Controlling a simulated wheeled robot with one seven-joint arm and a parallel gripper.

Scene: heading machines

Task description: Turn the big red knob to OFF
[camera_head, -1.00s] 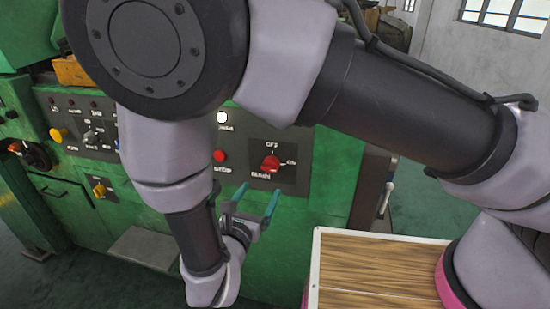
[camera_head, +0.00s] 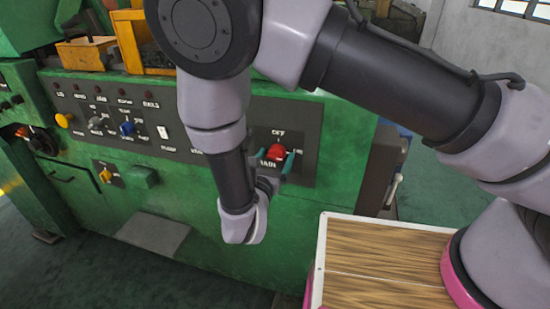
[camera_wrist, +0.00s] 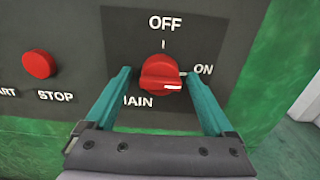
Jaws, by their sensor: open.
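The big red knob (camera_head: 276,153) sits on the dark control panel of the green machine, with OFF printed above it, ON to its right and MAIN at its lower left. In the wrist view the knob (camera_wrist: 161,74) has a white pointer mark directed right, towards ON. My gripper (camera_head: 274,166) is open at the knob. In the wrist view the two teal fingers of my gripper (camera_wrist: 162,85) stand on the left and right of the knob, apart from it, with visible gaps. The ON label is partly close to the right finger.
A red STOP button (camera_wrist: 39,65) is left of the knob. More switches, including a yellow button (camera_head: 64,120) and a blue knob (camera_head: 127,128), are further left on the panel. A wooden-topped box (camera_head: 380,260) stands at the lower right.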

